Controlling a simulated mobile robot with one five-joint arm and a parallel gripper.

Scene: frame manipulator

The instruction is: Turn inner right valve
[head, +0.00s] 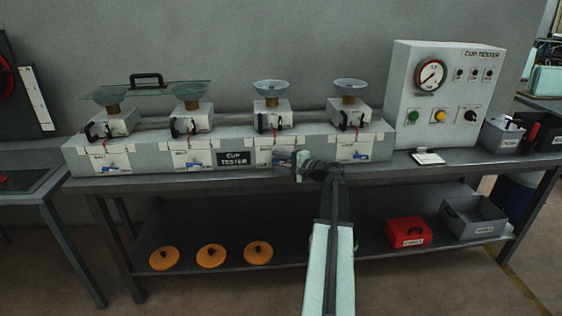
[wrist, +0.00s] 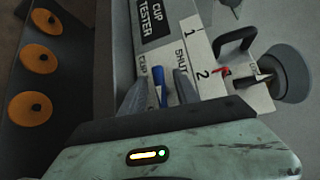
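The inner right valve is a small blue handle (head: 282,161) on the front of the third station of the grey cup tester bench (head: 130,158). In the wrist view, which is turned sideways, the blue handle (wrist: 159,86) stands beside the "SHUT" lettering. My gripper (wrist: 160,84) has its two fingers apart, one on each side of the handle, with visible gaps. I cannot tell how deep the handle sits between them. In the head view my gripper (head: 286,169) is at the third station's front and partly covers its label.
Other blue valves show at the second station (head: 200,163) and fourth station (head: 360,156). A glass plate (head: 150,90) lies over the two left cups. The gauge box (head: 440,95) stands right. Orange discs (head: 211,256) and a red box (head: 408,233) lie on the lower shelf.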

